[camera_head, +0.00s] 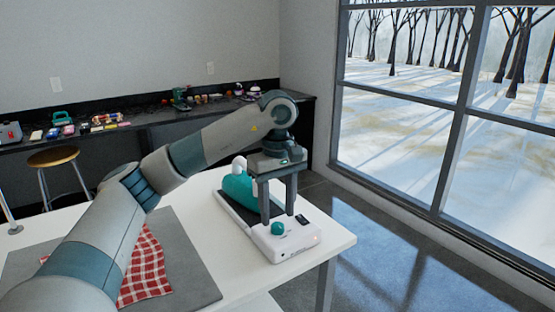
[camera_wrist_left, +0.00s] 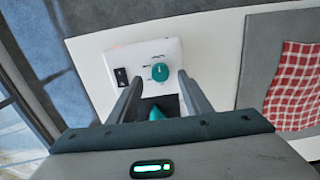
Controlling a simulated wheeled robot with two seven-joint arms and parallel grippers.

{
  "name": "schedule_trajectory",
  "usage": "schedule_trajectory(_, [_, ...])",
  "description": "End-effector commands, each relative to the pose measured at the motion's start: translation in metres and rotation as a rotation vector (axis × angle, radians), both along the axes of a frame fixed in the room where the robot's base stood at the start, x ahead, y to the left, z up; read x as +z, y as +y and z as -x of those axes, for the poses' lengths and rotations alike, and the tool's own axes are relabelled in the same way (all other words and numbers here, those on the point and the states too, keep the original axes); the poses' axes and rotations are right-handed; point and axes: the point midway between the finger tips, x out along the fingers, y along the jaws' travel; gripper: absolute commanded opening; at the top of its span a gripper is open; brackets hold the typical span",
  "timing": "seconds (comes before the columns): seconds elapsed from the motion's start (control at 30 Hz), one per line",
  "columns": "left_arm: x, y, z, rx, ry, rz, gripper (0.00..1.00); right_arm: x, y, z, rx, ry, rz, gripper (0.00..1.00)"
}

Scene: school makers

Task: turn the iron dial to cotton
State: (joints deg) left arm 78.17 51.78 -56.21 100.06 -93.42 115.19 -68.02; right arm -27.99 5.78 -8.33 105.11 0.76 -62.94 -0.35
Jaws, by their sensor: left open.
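The iron station is a white base with a dark rest plate, and its front part (camera_head: 289,243) sits near the right end of the white table. A round teal dial (camera_head: 277,228) is on top of this front part; it also shows in the left wrist view (camera_wrist_left: 160,72), with small marks around it. The teal iron (camera_head: 237,187) rests behind on the dark plate. My left gripper (camera_head: 278,219) is open and points down over the base. In the left wrist view its fingers (camera_wrist_left: 156,75) stand apart, with the dial between and beyond their tips. I cannot tell which mark the dial points to.
A black switch (camera_wrist_left: 121,77) is beside the dial. A red checked cloth (camera_head: 146,268) lies on a grey mat (camera_head: 190,268) to the left. A stool (camera_head: 54,157) and a cluttered dark counter (camera_head: 150,128) stand behind. The table's right edge is close to the base.

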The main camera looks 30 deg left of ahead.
Motion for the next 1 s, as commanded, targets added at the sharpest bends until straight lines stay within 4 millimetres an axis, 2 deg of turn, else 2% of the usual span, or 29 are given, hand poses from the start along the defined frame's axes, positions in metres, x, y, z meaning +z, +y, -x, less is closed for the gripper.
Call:
schedule_trajectory(0.13, [0.022,0.001,-0.001,0.001,-0.004,-0.001,0.45,0.001,0.0,-0.001,0.0,-0.01,-0.002,0.31])
schedule_trajectory(0.3, [0.049,0.0,-0.001,0.001,-0.004,-0.001,0.45,-0.017,-0.003,0.0,-0.002,-0.001,0.001,0.31])
schedule_trajectory(0.7, [0.11,0.0,0.0,0.0,-0.004,-0.001,0.45,-0.044,-0.005,0.009,-0.002,0.006,0.001,0.31])
schedule_trajectory(1.0, [0.14,0.0,0.0,0.0,-0.003,-0.001,0.45,-0.059,-0.007,0.015,-0.002,0.008,0.001,0.31])
